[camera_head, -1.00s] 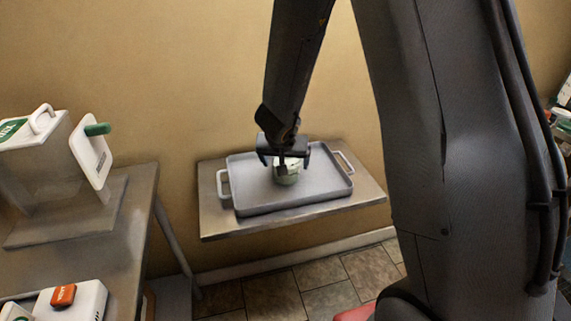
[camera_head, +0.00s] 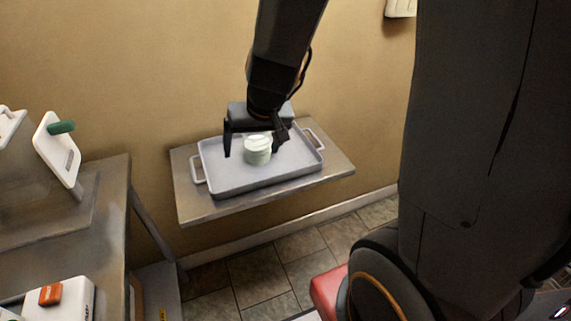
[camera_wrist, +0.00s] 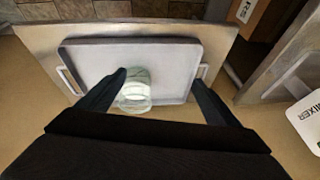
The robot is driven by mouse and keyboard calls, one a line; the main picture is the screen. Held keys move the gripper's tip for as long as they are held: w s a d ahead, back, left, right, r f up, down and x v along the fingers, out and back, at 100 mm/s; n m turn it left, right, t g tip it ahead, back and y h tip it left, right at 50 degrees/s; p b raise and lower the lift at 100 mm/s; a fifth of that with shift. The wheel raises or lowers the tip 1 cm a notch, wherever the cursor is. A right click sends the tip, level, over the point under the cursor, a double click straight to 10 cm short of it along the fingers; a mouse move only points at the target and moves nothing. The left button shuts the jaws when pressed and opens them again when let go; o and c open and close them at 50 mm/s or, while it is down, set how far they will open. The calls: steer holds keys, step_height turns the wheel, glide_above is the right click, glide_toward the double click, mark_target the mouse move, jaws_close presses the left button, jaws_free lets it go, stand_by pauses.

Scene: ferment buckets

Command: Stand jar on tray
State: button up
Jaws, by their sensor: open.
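A small pale green jar (camera_head: 257,152) with a whitish lid stands upright on the grey tray (camera_head: 240,183) in the head view. The tray has a handle at each end and lies on a metal wall shelf (camera_head: 190,214). My gripper (camera_head: 253,150) is open, with its fingers spread to either side of the jar.
A red object (camera_head: 328,292) is on the floor side near my base. The wall is close behind the shelf.

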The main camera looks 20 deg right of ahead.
steer(key=s+d+n+g+h, duration=0.1)
steer(key=s+d, duration=0.3)
steer(key=s, duration=0.6)
steer(key=shift+s+d+r+g, duration=0.2)
steer(key=shift+s+d+g, duration=0.15)
steer(key=shift+g, duration=0.55)
steer(key=shift+w+f+b, duration=0.1)
steer(key=shift+f+b, duration=0.95)
steer(key=shift+f, duration=0.15)
